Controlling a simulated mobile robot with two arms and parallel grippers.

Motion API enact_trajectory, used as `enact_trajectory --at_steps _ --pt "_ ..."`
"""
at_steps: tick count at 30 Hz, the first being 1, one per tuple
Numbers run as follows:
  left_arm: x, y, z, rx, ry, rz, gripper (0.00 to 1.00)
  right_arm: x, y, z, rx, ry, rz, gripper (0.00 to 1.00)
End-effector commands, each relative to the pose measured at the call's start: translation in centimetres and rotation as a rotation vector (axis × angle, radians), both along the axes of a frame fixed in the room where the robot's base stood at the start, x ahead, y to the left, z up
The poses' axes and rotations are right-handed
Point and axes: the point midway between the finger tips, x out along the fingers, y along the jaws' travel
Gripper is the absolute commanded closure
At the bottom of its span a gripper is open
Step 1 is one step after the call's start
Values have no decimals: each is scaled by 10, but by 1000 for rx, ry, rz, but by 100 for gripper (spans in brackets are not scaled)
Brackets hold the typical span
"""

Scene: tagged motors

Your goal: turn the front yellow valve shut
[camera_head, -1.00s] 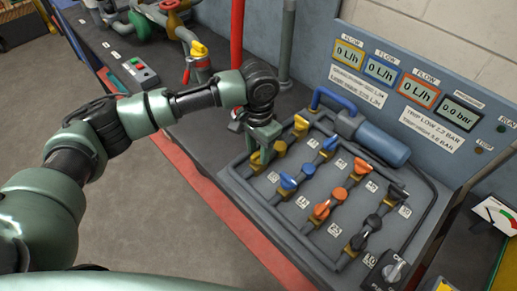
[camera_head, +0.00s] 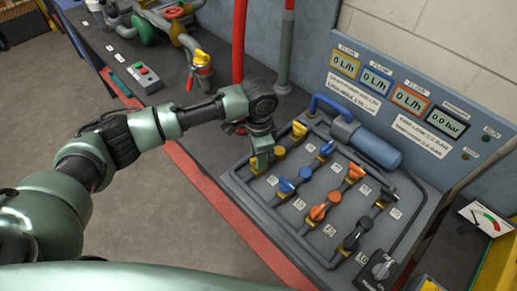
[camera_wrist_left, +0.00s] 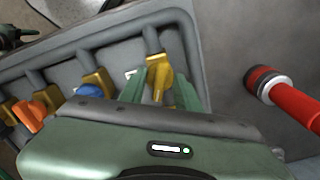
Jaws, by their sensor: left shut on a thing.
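The front yellow valve (camera_wrist_left: 158,78) sits between the two green fingers of my left gripper (camera_wrist_left: 161,92) in the left wrist view. The fingers are shut on its yellow handle. In the head view my left gripper (camera_head: 262,160) comes down over this valve at the near left corner of the valve panel (camera_head: 285,215) and hides most of it. The rear yellow valve (camera_head: 299,130) stands behind it on the same pipe, apart from the gripper. My right gripper is not in view.
Blue (camera_head: 287,185), orange (camera_head: 317,212) and black (camera_head: 351,242) valves stand in rows to the right. A blue cylinder (camera_head: 375,150) with a bent pipe lies at the back of the panel, below the displays. A red pipe (camera_wrist_left: 295,105) stands close by in the wrist view.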

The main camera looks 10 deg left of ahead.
Motion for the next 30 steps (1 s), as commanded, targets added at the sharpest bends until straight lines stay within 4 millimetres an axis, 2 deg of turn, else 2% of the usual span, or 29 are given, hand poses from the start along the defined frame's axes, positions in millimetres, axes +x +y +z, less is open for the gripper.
enact_trajectory --at_steps 1,12,30 --pt "0 0 6 -1 0 -44 100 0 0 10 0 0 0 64" --pt "1 -1 4 -2 -2 -395 100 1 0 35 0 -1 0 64" --pt "1 -1 2 -2 -4 -927 100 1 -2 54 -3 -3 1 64"
